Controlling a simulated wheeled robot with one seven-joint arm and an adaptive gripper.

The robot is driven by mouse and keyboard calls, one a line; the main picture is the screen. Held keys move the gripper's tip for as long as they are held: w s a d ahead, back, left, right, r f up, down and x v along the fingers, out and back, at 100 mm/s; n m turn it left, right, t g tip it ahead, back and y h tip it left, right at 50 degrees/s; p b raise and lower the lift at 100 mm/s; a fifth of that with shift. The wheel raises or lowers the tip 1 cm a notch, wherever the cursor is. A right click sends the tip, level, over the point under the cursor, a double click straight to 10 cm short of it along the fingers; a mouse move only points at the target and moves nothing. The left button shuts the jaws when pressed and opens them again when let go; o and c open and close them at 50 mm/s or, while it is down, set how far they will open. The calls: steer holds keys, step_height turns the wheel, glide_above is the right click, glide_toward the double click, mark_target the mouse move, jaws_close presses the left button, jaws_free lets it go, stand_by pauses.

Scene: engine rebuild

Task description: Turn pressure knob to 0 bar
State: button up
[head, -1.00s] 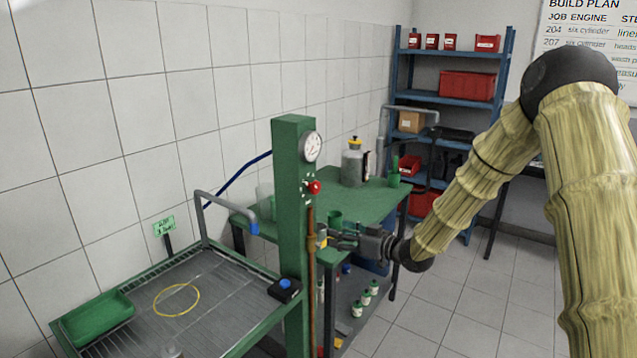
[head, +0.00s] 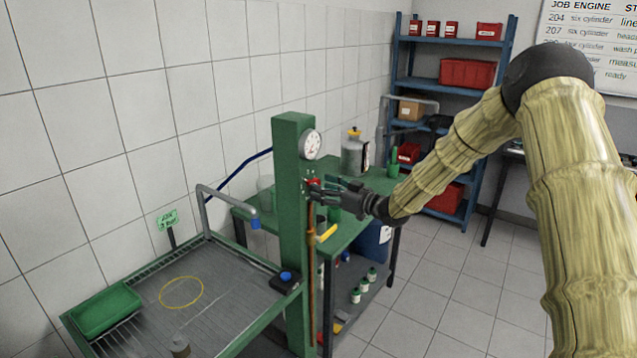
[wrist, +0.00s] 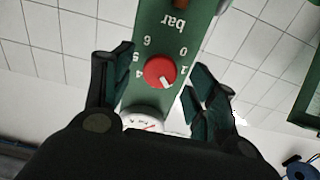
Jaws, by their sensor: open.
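The red pressure knob (wrist: 158,72) sits on the face of a green post (head: 293,235), between my fingers in the wrist view. That view shows the scale upside down, with bar, 0, 1, 4, 5 and 6 readable. The knob's white mark points to the lower right, past the 1 and away from the 0. My gripper (wrist: 160,68) is open, one finger on each side of the knob; contact cannot be told. In the head view, my gripper (head: 326,190) partly covers the knob (head: 314,183). A white gauge (head: 311,145) is above it.
A wash tray (head: 225,310) with a grey spout (head: 228,195) stands left of the post. A green bench (head: 375,190) holding a jar (head: 354,155) stands behind. A brown pipe (head: 311,270) runs down the post. Floor on the right is open.

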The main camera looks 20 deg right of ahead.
steer(key=shift+p+x, duration=0.3)
steer(key=shift+x, duration=0.85)
steer(key=c, duration=1)
steer(key=shift+f+b, duration=0.1)
steer(key=shift+b, duration=0.3)
steer(key=shift+c, duration=0.2)
steer(key=n+b, duration=1.7)
steer(key=b, duration=1)
steer(key=shift+n, duration=0.4)
